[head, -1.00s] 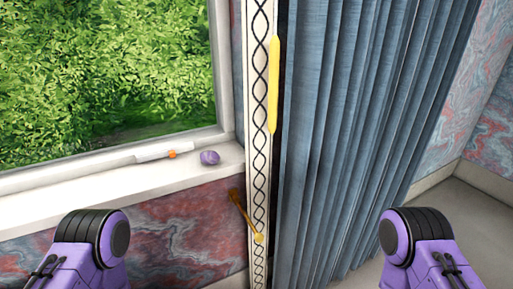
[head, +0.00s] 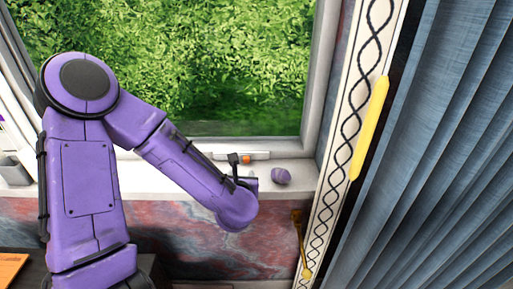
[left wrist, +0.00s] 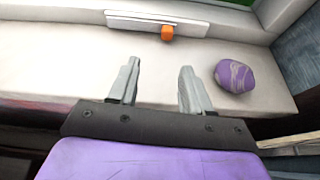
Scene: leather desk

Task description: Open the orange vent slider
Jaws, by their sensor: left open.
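The orange vent slider (head: 246,159) is a small knob on a white vent strip (head: 261,155) at the foot of the window frame. In the left wrist view the slider (left wrist: 167,33) sits on the strip's front edge, right of the strip's middle. My left gripper (left wrist: 160,68) is open and empty over the white sill. Its two fingers point toward the strip, with the slider ahead of the gap and apart from them. In the head view my left gripper (head: 241,166) is partly hidden by its own wrist. My right gripper is in neither current view.
A purple, stone-like object (head: 281,176) lies on the sill (head: 295,190) right of the gripper; the wrist view shows it (left wrist: 234,76) beside the right finger. A patterned post, a yellow handle (head: 370,130) and blue curtains (head: 440,170) stand further right.

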